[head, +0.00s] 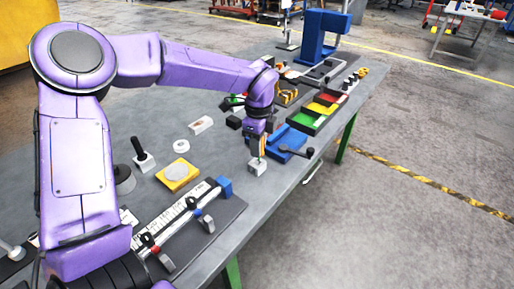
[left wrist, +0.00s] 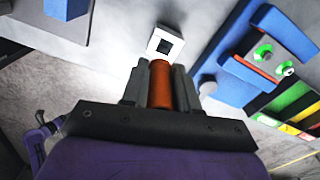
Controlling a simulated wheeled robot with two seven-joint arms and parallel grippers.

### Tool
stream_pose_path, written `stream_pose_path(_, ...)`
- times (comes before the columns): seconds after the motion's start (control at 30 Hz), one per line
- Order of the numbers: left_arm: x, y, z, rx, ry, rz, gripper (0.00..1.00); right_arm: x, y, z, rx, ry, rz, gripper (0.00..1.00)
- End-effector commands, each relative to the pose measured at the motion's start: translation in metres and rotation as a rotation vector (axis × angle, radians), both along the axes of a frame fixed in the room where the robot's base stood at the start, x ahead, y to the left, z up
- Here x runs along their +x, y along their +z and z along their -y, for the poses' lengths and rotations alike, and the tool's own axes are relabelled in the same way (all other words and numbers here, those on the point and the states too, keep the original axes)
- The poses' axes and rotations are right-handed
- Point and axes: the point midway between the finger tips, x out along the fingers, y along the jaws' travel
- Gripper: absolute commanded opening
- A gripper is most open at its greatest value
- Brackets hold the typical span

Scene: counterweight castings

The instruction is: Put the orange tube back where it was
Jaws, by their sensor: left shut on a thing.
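My left gripper (head: 258,149) is over the right part of the grey bench, pointing down. In the left wrist view the left gripper (left wrist: 160,86) is shut on the orange tube (left wrist: 160,88), which lies between its two grey fingers. A small white block (head: 257,166) with a dark square hole stands just below the gripper. In the left wrist view the white block (left wrist: 166,42) is just beyond the tube's end, and its hole looks empty. I cannot tell whether tube and block touch. My right gripper is not in view.
A blue fixture (head: 287,139) with a dark lever stands close right of the gripper. Colored bins (head: 318,112) and a blue press (head: 322,38) are farther back. A ruler fixture (head: 185,220) and a yellow block (head: 178,175) are nearer. The bench's right edge is close.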

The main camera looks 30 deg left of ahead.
Motion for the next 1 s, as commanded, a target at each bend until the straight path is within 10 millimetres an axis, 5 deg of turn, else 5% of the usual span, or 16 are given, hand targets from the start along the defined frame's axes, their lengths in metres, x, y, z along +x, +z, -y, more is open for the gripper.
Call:
stream_pose_path(0.3, 0.006, -0.043, -0.010, 0.000, -0.001, -0.002, 0.05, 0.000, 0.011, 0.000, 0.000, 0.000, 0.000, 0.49)
stream_pose_path(0.73, 0.006, -0.051, -0.010, -0.001, 0.000, 0.001, 0.05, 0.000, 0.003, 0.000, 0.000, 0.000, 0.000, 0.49)
stream_pose_path(0.77, 0.006, -0.049, -0.010, -0.001, 0.000, 0.001, 0.39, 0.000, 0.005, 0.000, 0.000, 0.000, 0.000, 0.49)
stream_pose_path(0.8, 0.006, -0.049, -0.010, -0.001, 0.000, 0.000, 0.52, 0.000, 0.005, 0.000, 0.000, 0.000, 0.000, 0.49)
stream_pose_path(1.0, 0.006, -0.049, -0.010, -0.001, 0.000, 0.000, 0.55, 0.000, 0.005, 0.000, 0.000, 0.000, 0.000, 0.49)
